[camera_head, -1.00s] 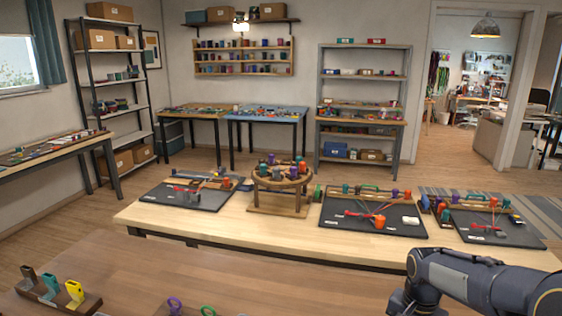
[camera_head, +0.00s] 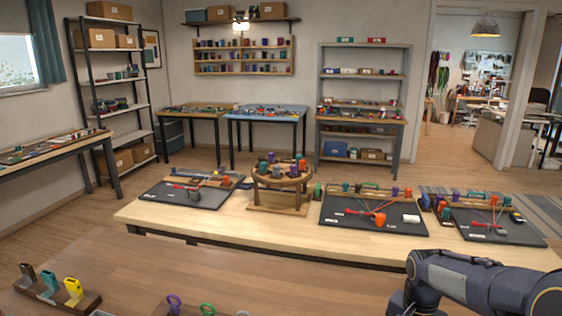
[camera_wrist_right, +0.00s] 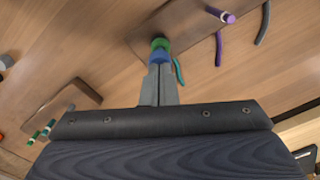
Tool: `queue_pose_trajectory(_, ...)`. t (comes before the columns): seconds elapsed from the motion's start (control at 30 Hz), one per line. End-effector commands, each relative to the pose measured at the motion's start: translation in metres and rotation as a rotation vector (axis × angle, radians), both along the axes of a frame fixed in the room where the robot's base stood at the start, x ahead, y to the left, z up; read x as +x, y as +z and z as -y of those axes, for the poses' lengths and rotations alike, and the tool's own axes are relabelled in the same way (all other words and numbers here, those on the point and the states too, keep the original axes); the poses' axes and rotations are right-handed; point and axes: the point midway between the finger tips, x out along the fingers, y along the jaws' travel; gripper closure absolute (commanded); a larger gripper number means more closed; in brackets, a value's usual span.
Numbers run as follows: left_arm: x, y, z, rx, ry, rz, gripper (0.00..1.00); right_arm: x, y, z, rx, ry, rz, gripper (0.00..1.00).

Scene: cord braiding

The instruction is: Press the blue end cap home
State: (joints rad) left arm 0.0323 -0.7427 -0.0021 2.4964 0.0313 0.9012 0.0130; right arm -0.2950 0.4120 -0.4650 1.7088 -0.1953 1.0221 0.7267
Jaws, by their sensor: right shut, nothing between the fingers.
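In the right wrist view, the blue end cap (camera_wrist_right: 159,57) sits at the tips of my right gripper (camera_wrist_right: 160,70). A green part (camera_wrist_right: 160,43) shows directly beyond the cap, at the edge of a brown wooden board (camera_wrist_right: 185,25). My right gripper is shut, its two fingers side by side with nothing between them. The fingertips meet the near side of the cap in the picture; I cannot tell how firmly they touch or how deep the cap sits. In the head view, my right arm enters at lower right, with its gripper out of frame. My left gripper is not in view.
A purple-tipped peg (camera_wrist_right: 222,15) and dark and teal cords lie near the board. Another wooden block (camera_wrist_right: 70,108) with green pieces is at left. The brown tabletop between is mostly clear.

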Motion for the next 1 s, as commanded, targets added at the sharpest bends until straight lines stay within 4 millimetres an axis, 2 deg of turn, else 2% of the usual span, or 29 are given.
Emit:
queue_pose_trajectory(0.23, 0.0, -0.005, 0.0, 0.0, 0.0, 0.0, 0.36, 0.0, -0.007, 0.0, 0.001, 0.0, -0.001, 1.0)
queue_pose_trajectory(0.47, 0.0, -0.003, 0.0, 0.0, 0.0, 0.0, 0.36, 0.0, -0.005, 0.0, 0.0, 0.0, 0.0, 1.0)
queue_pose_trajectory(1.0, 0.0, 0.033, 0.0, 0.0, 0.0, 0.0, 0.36, 0.0, 0.035, 0.0, 0.0, 0.0, 0.001, 1.0)
